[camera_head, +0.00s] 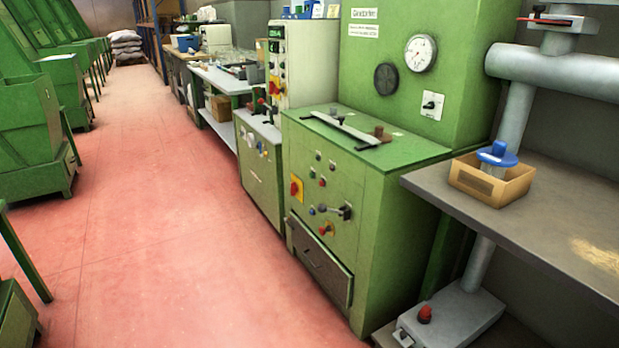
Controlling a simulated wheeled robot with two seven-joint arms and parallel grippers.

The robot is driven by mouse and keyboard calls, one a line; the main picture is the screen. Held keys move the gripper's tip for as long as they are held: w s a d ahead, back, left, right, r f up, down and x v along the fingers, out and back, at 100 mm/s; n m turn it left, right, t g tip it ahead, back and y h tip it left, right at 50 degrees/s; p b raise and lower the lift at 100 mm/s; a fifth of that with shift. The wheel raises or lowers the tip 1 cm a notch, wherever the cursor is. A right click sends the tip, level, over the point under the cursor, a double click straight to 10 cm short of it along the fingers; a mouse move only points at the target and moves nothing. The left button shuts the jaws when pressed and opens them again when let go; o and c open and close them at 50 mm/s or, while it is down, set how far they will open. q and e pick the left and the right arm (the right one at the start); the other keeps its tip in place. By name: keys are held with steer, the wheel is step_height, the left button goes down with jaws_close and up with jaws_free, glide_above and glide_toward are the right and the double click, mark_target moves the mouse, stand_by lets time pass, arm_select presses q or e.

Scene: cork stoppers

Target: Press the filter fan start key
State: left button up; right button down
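No key marked as the filter fan start key can be read from here. A green machine cabinet (340,215) in the middle carries small keys, a red-and-yellow switch (297,188) and a red-tipped knob (325,229) on its front. A white switch plate (432,105) with a black knob is on the tall green housing (455,62) behind it, below a round gauge (420,53). A pale control cabinet (297,62) further back has several small coloured buttons and a red-and-yellow switch (276,87). Neither of my grippers is in view.
A grey bench (560,215) at the right holds a cardboard box (491,180) with a blue-topped object. Below is a grey unit with a red button (425,314). The red floor (165,200) is clear between the cabinets and green machines (30,125) on the left.

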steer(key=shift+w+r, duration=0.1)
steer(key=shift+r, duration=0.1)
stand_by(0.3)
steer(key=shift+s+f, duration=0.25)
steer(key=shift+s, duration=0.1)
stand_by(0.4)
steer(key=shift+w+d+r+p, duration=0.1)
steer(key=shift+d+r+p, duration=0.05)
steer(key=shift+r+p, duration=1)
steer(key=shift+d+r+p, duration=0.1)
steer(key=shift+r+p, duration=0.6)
steer(key=shift+p, duration=0.75)
